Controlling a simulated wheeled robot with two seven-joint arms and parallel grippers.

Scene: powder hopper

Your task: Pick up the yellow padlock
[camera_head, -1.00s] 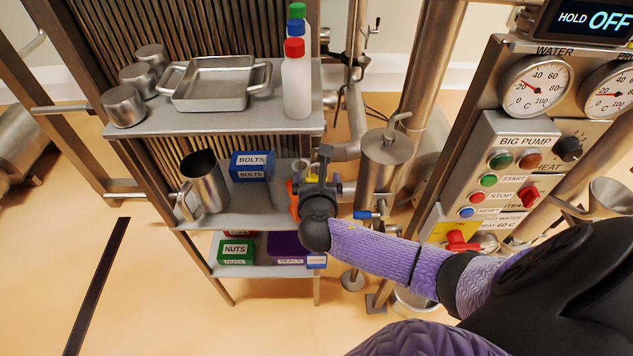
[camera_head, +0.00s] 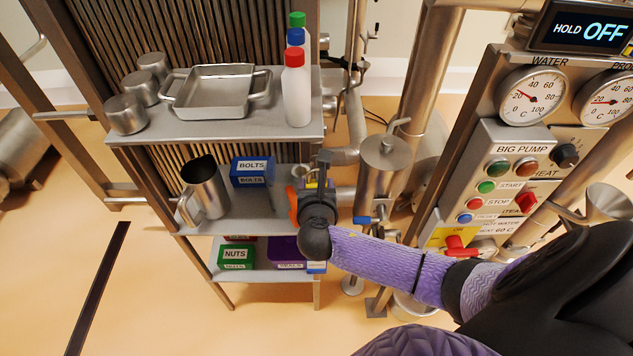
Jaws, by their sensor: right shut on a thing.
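My right gripper (camera_head: 318,184) is at the right end of the rack's middle shelf, seen from above and behind. Its dark wrist hides most of what is between the fingers. A small patch of the yellow padlock (camera_head: 313,183) shows at the fingers, and the gripper is shut on it. Whether the padlock touches the shelf cannot be seen. An orange-red item (camera_head: 292,206) is just left of the gripper. My left gripper is not in view.
The middle shelf (camera_head: 240,212) also holds a blue BOLTS box (camera_head: 252,171) and a metal jug (camera_head: 204,190). The top shelf (camera_head: 225,130) is close above the gripper, with bottles (camera_head: 297,90) at its right. A steel vessel (camera_head: 384,165) stands close on the right.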

